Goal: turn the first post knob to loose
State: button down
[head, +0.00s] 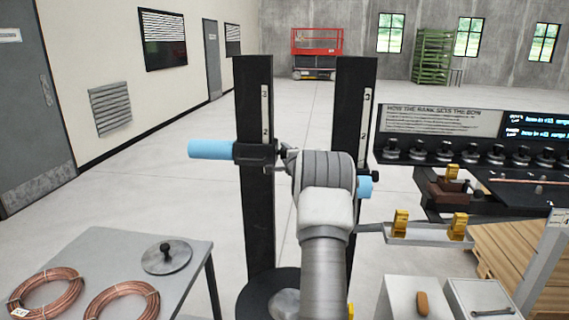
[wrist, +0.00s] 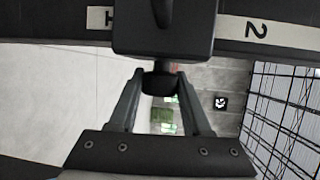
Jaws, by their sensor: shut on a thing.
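Two upright black posts with number scales stand ahead: the left post (head: 255,105) and the right post (head: 352,115). A dark carriage (head: 256,153) with a blue cylinder (head: 210,150) sits on the left post. In the wrist view, a black carriage block (wrist: 165,30) crosses a scale strip, and a dark knob (wrist: 160,86) sticks out below it. My gripper (wrist: 160,78) is shut on this knob, one finger on each side. In the head view my wrist hides most of the fingers and the knob. I cannot tell the knob's turn angle.
A grey table (head: 190,285) with copper coils (head: 122,299) and a round disc (head: 167,258) is at lower left. A tray (head: 425,237) with brass pieces (head: 401,222) and a bench with several black knobs (head: 470,153) stand to the right. A second blue cylinder (head: 365,187) shows by the right post.

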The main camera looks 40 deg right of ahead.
jog(key=shift+f+t+b, duration=0.3)
jog(key=shift+t+b, duration=0.1)
jog(key=shift+b, duration=0.6)
jog(key=t+h+b, duration=0.1)
jog(key=b, duration=0.2)
jog(key=shift+n, duration=0.4)
jog(key=shift+r+t+b, duration=0.25)
jog(key=shift+t+b, duration=0.05)
jog(key=shift+b, duration=0.3)
jog(key=shift+r, duration=0.1)
jog(key=shift+c, duration=1.8)
grip_release()
jog(key=shift+s, duration=0.1)
jog(key=b+v, duration=0.1)
jog(key=v, duration=1.6)
jog(key=shift+a, duration=0.2)
